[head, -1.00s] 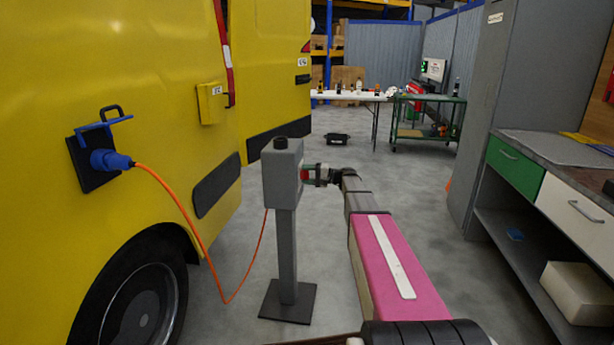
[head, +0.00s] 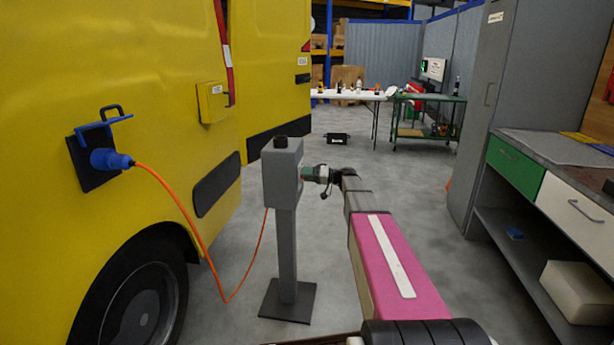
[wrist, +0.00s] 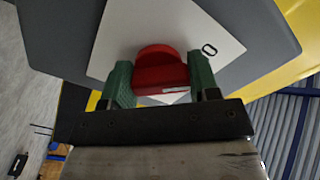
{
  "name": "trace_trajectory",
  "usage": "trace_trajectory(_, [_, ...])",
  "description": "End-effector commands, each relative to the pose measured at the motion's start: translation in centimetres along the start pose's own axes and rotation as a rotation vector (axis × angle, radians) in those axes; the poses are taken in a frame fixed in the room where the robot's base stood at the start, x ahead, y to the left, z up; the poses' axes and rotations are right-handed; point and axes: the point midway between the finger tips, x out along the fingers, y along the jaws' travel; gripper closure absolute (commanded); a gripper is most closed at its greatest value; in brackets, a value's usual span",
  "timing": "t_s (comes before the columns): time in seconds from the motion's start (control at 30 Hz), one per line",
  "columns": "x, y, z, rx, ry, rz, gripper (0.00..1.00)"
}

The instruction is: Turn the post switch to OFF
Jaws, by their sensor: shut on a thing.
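The grey switch post (head: 287,240) stands beside the yellow van, with its switch box (head: 283,172) on top. In the wrist view, a red knob (wrist: 160,72) sits on a white plate (wrist: 120,38) on the box's grey face. A "0" is printed on the plate, right of the knob. My gripper (head: 308,174) is at the box's right side. In the wrist view its green fingers (wrist: 163,84) are shut on the knob, one on each side. A short white mark shows on the knob's near edge. Other plate markings are not visible.
An orange cable (head: 190,220) runs from a blue plug (head: 110,159) on the van (head: 190,60) down towards the post. A workbench (head: 540,170) and grey cabinet stand at right. A dark box-like thing (head: 338,138) is on the floor behind. Floor between post and cabinet is clear.

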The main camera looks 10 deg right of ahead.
Motion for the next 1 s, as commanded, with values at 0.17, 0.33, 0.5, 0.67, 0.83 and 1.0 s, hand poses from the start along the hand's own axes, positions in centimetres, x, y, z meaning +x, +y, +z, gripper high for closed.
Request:
trace_trajectory(0.17, [-0.1, 0.03, 0.16, -0.029, -0.002, 0.001, 0.68])
trace_trajectory(0.33, [-0.1, 0.03, 0.16, -0.037, -0.002, 0.002, 0.68])
trace_trajectory(0.5, [-0.11, 0.04, 0.17, -0.037, -0.003, 0.002, 0.68])
trace_trajectory(0.67, [-0.11, 0.03, 0.15, -0.037, -0.003, 0.002, 0.22])
trace_trajectory(0.83, [-0.06, 0.03, 0.1, -0.036, -0.002, 0.001, 0.19])
trace_trajectory(1.0, [-0.25, 0.02, 0.06, -0.035, -0.001, 0.001, 0.19])
